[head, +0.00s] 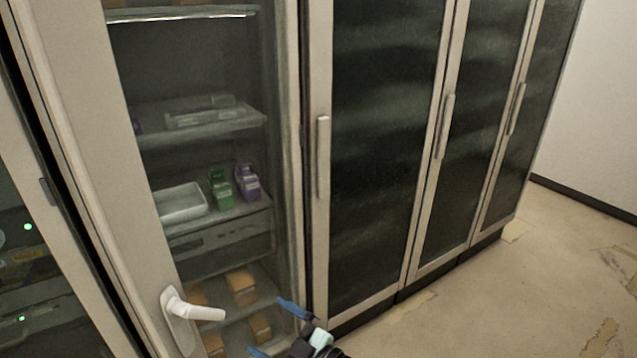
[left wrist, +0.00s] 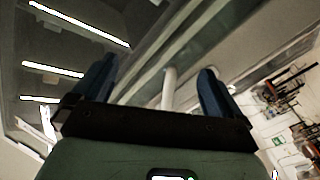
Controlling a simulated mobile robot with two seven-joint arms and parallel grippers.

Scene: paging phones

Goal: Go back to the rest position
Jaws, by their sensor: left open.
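My left gripper (head: 277,325) shows at the bottom of the head view, in front of the lower part of a glass-doored cabinet. Its two blue fingers are spread apart with nothing between them. In the left wrist view the same gripper (left wrist: 155,85) is open and empty, with a cabinet front and a pale upright handle (left wrist: 169,88) beyond the fingers. My right gripper is in neither view.
A glass door with a white lever handle (head: 195,309) stands at the left. Behind the glass, shelves hold a white tray (head: 181,203), a green carton (head: 220,189), a purple carton (head: 247,182) and brown boxes (head: 241,287). Dark-glass cabinets (head: 385,150) continue rightward. Bare floor (head: 500,310) lies at right.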

